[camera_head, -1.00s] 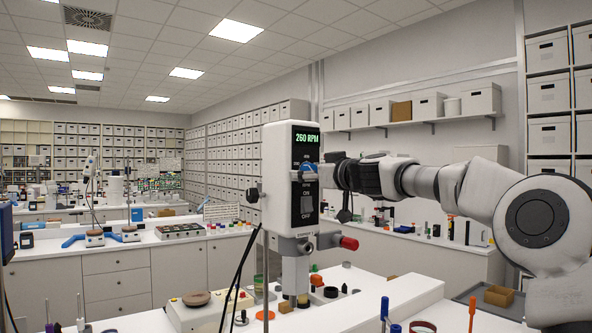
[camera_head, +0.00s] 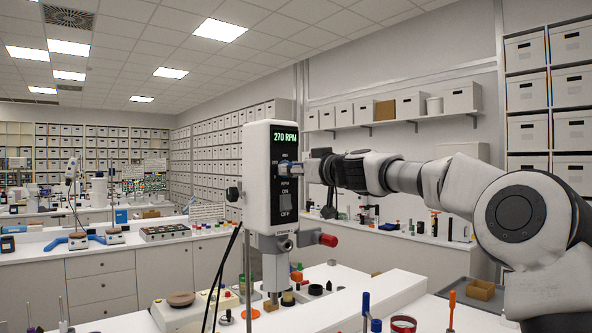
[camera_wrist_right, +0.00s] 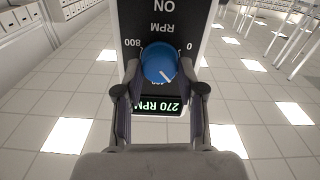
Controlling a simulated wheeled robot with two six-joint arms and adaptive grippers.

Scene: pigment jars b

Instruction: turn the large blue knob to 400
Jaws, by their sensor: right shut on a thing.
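The large blue knob (camera_wrist_right: 158,64) sits on the dark front panel of the white overhead stirrer (camera_head: 257,215). In the right wrist view the panel appears upside down, and the knob has a pale pointer line. The stirrer's display (camera_head: 285,137) reads 270 RPM, and it also shows in the right wrist view (camera_wrist_right: 160,105). My right gripper (camera_wrist_right: 159,82) is shut on the knob, with one finger on each side of it. In the head view the gripper (camera_head: 297,170) covers much of the knob. My left gripper is not in view.
Below the stirrer head, small jars and lids (camera_head: 288,297) stand on the white bench. A red-ended clamp (camera_head: 328,240) sticks out to the right under the head. A black cable (camera_head: 228,262) hangs at the left. Blue and orange tools (camera_head: 452,297) stand at the front right.

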